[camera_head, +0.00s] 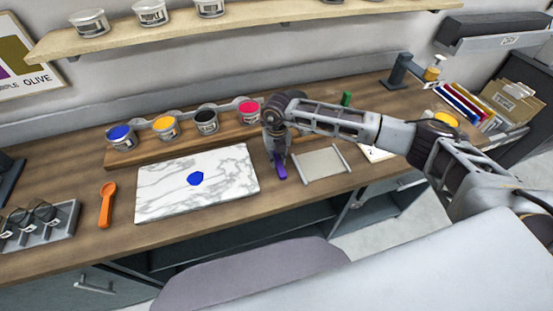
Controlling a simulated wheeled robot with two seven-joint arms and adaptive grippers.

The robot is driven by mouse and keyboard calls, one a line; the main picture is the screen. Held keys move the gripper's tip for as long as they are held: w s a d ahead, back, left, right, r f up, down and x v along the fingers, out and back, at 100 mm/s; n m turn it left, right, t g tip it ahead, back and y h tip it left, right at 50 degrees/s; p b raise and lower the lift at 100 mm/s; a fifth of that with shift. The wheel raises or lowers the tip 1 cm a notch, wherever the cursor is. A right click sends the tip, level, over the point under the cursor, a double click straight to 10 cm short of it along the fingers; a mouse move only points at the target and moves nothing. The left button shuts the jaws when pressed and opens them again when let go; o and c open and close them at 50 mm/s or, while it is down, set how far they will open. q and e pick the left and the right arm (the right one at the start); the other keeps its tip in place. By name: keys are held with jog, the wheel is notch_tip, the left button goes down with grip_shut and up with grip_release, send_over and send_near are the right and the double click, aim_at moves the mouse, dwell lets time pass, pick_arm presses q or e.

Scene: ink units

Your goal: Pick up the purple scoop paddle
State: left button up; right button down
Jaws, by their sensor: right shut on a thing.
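The purple scoop paddle (280,171) is on or just above the wooden counter, between the marble slab and a flat grey tray. My right gripper (277,155) points down over it and is shut on its upper part, hiding that end. I cannot tell whether the paddle still touches the counter. My left gripper is not in view.
The marble slab (160,196) with a blue ink blob (195,179) lies left of the gripper. Ink tubs, one of them red (249,110), stand on a wooden riser behind. An orange paddle (106,205) lies at left. The grey tray (320,165) is close on the right.

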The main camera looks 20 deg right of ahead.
aim_at(277, 159)
jog(key=shift+r, duration=0.15)
notch_tip(277, 159, up, 10)
jog(key=b, duration=0.2)
dwell(0.4)
jog(key=c, duration=1.9)
grip_release()
grip_shut()
